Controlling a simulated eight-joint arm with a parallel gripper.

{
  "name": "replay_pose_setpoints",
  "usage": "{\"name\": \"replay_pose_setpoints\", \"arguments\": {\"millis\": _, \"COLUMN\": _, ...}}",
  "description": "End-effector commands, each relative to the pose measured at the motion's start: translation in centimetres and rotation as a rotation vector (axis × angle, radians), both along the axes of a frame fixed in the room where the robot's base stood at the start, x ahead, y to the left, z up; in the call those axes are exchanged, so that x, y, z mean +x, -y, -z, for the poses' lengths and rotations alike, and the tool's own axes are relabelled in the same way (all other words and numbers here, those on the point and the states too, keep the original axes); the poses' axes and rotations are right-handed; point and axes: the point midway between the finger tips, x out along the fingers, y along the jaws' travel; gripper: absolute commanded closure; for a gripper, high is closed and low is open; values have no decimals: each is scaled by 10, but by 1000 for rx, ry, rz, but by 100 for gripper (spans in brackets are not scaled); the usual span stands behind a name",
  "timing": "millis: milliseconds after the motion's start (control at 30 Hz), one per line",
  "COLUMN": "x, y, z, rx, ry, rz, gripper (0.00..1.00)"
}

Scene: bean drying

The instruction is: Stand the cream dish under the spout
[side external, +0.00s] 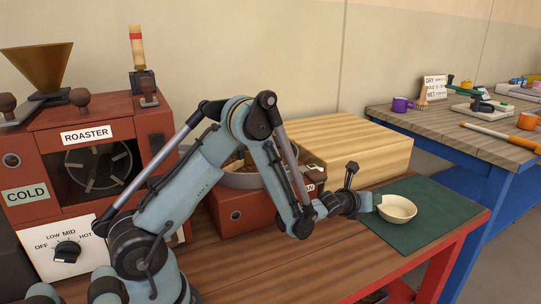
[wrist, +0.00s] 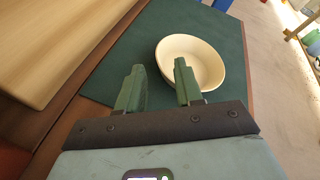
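The cream dish (side external: 399,212) is a shallow round bowl, empty, on the dark green mat (side external: 428,193) at the right end of the wooden bench. It also shows in the wrist view (wrist: 205,62). My gripper (side external: 372,202) is at the dish's left side. In the wrist view its two green fingers (wrist: 157,83) are apart, one outside the dish's near-left rim and one overlapping its inside. Whether they touch the dish I cannot tell. The red roaster (side external: 92,150) stands at the left; no spout is clearly visible, and my arm hides part of that area.
A red unit with a round pan (side external: 245,181) stands mid-bench, partly behind my arm. A pale wooden block (side external: 350,140) lies behind the mat. The bench's red edge (side external: 465,235) is close right of the dish. A blue table (side external: 490,195) with small items stands beyond.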

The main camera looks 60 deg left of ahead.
Motion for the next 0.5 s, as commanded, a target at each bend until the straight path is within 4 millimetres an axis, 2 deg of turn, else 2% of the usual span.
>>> {"name": "replay_pose_setpoints", "arguments": {"millis": 267, "x": 17, "y": -4, "z": 8, "rx": -1, "ry": 0, "rz": -1, "gripper": 64}}
{"name": "replay_pose_setpoints", "arguments": {"millis": 500, "x": 44, "y": -10, "z": 22, "rx": -1, "ry": 2, "rz": -2, "gripper": 64}}
